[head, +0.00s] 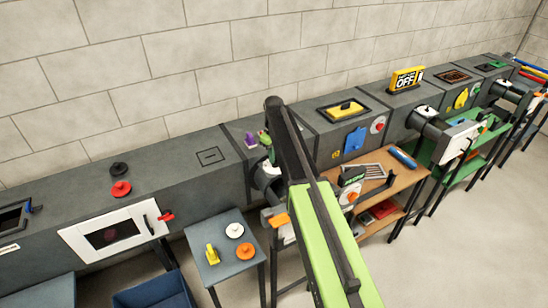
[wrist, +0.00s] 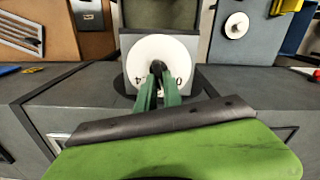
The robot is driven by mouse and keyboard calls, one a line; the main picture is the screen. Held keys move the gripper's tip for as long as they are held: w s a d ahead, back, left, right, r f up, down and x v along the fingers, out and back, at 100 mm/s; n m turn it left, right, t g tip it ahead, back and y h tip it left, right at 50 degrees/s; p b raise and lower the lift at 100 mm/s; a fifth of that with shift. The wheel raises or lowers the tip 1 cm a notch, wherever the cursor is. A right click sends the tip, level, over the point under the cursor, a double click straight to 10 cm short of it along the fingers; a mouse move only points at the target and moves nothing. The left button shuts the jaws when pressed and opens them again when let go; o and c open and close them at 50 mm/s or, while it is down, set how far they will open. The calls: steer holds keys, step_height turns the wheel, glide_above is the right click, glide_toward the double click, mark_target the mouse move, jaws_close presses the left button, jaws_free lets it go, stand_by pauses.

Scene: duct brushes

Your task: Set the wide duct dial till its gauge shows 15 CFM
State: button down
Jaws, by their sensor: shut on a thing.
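In the wrist view, a white round dial (wrist: 139,59) with a black knob (wrist: 157,67) at its middle faces me. Dark marks that look like a 0 and a 4 show on its lower part. My gripper (wrist: 157,80), with green fingers, is shut on the black knob. The fingers cover part of the dial face. I cannot make out a gauge needle or a CFM reading. In the head view, my arm crosses the middle of the duct and hides most of this spot.
A long grey duct (head: 210,158) runs along the block wall. A grey table (head: 222,262) with white, orange and yellow parts stands left of my arm. A brown table (head: 385,170) with a rack and a blue item stands to the right. Open floor lies at the front right.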

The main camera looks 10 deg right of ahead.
steer(key=shift+a+n, duration=0.1)
steer(key=shift+n, duration=1.4)
steer(key=c, duration=1.5)
jaws_free()
step_height(320, 180, up, 17)
steer(key=p, duration=1.7)
steer(key=shift+r, duration=0.2)
